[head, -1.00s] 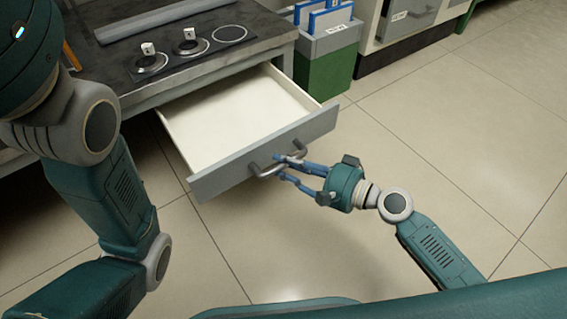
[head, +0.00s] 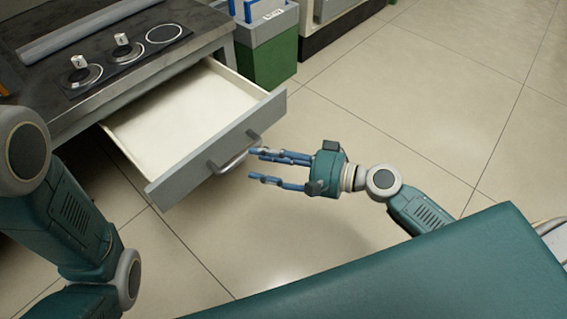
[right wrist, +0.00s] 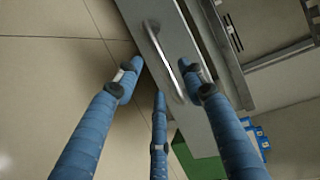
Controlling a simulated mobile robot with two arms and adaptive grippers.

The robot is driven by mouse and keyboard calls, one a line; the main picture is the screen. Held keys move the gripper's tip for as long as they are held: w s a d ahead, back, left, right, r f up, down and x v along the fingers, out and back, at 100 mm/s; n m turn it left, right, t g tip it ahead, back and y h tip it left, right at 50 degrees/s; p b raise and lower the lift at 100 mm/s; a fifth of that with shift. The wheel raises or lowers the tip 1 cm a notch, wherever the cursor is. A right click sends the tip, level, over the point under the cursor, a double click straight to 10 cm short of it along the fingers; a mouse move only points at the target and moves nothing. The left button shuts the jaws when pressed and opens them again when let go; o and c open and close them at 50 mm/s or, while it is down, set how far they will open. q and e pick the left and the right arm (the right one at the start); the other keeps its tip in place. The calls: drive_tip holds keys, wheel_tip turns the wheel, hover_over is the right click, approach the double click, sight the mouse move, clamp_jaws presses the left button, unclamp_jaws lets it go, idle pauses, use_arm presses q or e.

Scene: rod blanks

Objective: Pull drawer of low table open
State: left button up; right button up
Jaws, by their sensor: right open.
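The drawer (head: 205,160) of the low table (head: 70,118) stands pulled well out, and its pale inside looks empty. Its grey front carries a metal bar handle (head: 236,156). My right gripper (head: 259,166) is open and empty, its blue fingers just off the handle and pointing at it. In the right wrist view the handle (right wrist: 166,62) shows beyond the spread fingers, and I see none of them closed around it. My left arm comes in at the left of the head view, but its gripper is out of the picture.
On the table top is a dark panel with round marks (head: 165,33), two of them holding small white pieces. A green and grey bin (head: 270,60) with blue items stands beyond the drawer. Tiled floor (head: 400,100) to the right is clear.

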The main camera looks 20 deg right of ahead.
drive_tip(key=v, duration=0.6)
drive_tip(key=shift+d+r, duration=0.1)
idle(0.3)
